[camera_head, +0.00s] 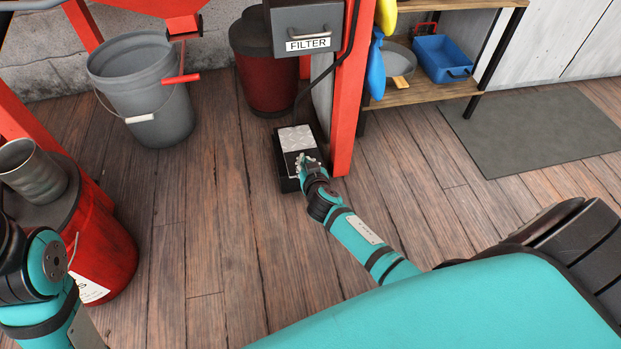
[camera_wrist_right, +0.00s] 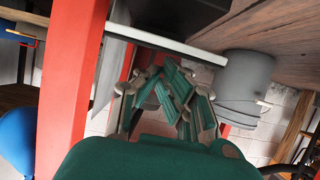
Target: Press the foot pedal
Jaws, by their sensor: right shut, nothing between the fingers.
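The foot pedal (camera_head: 296,138) is a silver tread plate on a black base, on the wooden floor beside a red post. In the right wrist view, where the picture is upside down, its plate shows as a pale edge (camera_wrist_right: 168,43). My right gripper (camera_head: 303,161) is over the near part of the plate, covering some of it. In the wrist view the gripper's fingers (camera_wrist_right: 175,92) are shut and empty, close to the plate. I cannot tell whether they touch it or whether the plate is pressed down. My left gripper is not in view; only my left arm shows.
A dark red bin (camera_head: 270,85) stands behind. A grey bucket (camera_head: 145,85) and red drum (camera_head: 100,250) are left. Shelves (camera_head: 420,92) and a mat (camera_head: 530,130) are right.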

